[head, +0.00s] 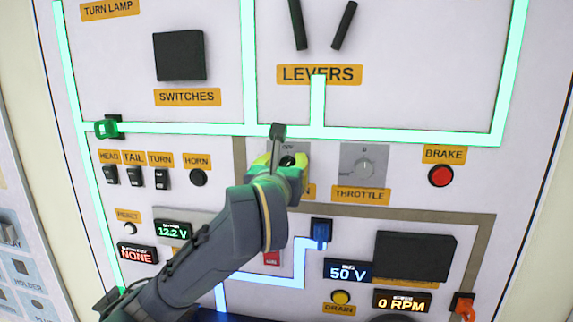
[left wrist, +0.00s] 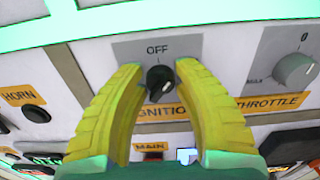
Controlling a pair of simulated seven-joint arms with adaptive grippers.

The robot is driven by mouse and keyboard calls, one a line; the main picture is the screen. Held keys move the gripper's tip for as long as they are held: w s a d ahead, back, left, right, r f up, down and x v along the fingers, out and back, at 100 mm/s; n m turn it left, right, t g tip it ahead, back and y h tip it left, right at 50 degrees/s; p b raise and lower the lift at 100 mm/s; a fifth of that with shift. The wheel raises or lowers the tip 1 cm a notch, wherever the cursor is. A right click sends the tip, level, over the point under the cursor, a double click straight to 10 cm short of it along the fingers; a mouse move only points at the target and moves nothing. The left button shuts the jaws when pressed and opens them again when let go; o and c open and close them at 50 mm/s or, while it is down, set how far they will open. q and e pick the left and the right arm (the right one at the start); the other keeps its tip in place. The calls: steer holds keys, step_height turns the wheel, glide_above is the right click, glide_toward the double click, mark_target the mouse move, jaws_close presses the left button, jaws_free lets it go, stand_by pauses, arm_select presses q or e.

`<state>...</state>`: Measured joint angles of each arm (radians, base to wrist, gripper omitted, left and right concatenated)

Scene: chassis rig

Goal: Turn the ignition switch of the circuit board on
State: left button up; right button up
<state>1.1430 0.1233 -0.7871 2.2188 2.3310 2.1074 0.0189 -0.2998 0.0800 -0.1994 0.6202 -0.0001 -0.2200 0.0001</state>
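The ignition switch is a small black round knob (left wrist: 160,82) on a grey plate, with OFF printed above it. The orange IGNITION label (left wrist: 160,112) below is partly covered by my fingers. My right gripper is not in view.
The throttle dial (head: 363,165) is right of the ignition, and the red brake button (head: 441,176) farther right. The horn button (head: 198,178) is to the left. A blue connector (head: 321,233) sits below right. Glowing green strips (head: 400,135) run above.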

arm_select(q)
jaws_close()
steer(key=shift+d+m, duration=0.1)
steer(key=shift+m, duration=2.2)
steer(key=o, duration=0.6)
jaws_free()
steer(key=shift+s+a, duration=0.2)
steer(key=shift+s, duration=1.05)
steer(key=shift+s+a, duration=0.25)
steer(key=shift+s, duration=0.95)
steer(key=shift+s+a, duration=0.2)
steer(key=shift+s, duration=1.05)
